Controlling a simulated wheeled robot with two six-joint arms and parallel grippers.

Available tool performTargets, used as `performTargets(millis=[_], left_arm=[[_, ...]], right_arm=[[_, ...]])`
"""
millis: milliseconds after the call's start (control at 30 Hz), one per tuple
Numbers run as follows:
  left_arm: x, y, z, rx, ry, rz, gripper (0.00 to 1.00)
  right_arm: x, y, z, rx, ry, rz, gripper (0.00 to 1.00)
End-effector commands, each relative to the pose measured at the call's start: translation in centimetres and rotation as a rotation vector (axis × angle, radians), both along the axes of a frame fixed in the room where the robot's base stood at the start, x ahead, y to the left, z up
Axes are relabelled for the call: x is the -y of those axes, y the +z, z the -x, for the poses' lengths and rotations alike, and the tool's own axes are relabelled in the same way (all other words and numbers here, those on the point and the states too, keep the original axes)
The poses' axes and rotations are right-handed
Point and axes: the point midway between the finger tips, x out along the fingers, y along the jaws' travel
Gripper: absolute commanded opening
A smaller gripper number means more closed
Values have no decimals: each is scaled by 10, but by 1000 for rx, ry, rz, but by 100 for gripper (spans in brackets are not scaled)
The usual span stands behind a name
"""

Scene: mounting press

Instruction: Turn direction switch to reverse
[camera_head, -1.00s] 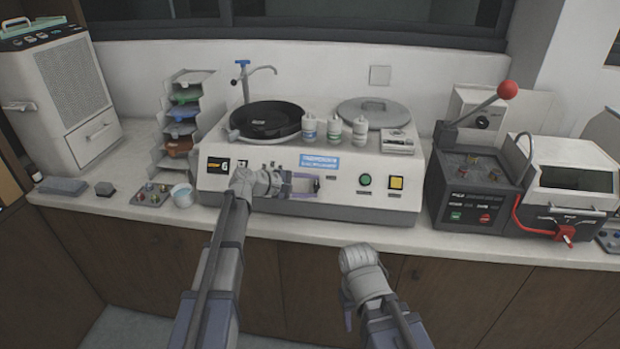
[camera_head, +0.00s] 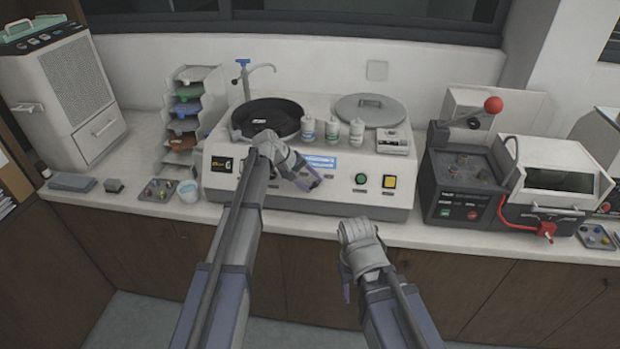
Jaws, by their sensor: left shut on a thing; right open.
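The white polishing machine (camera_head: 228,190) stands on the counter, with a small display, a blue label, a green button (camera_head: 361,179) and a yellow switch (camera_head: 389,182) on its front. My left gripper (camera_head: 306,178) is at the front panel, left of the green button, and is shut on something. The thing it holds is hidden behind the gripper and wrist, and I cannot make out the direction switch or its position. My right gripper (camera_head: 349,291) hangs low in front of the cabinet, apart from the machine. Its fingers are mostly hidden below its wrist.
A black bowl (camera_head: 266,118) and a round grey lid (camera_head: 370,110) sit on the machine's top, with several bottles (camera_head: 332,131) between. A press with a red-knobbed lever (camera_head: 493,105) stands to the right. A small tray (camera_head: 158,191) and a cup (camera_head: 188,191) are at the left.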

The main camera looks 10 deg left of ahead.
Motion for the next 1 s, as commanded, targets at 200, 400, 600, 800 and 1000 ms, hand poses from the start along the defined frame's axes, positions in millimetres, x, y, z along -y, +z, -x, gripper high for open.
performTargets(millis=[200,400,600,800,1000], left_arm=[[1,0,2,-4,-29,-39,0],[1,0,2,-3,-35,-46,0],[1,0,2,-4,-35,-45,0],[1,0,2,-3,-34,-45,70],[1,0,1,-1,-32,-43,85]], right_arm=[[0,5,0,0,0,0,50],[0,5,0,0,0,0,50],[0,5,0,0,0,0,50],[0,5,0,0,0,0,50],[0,5,0,0,0,0,50]])
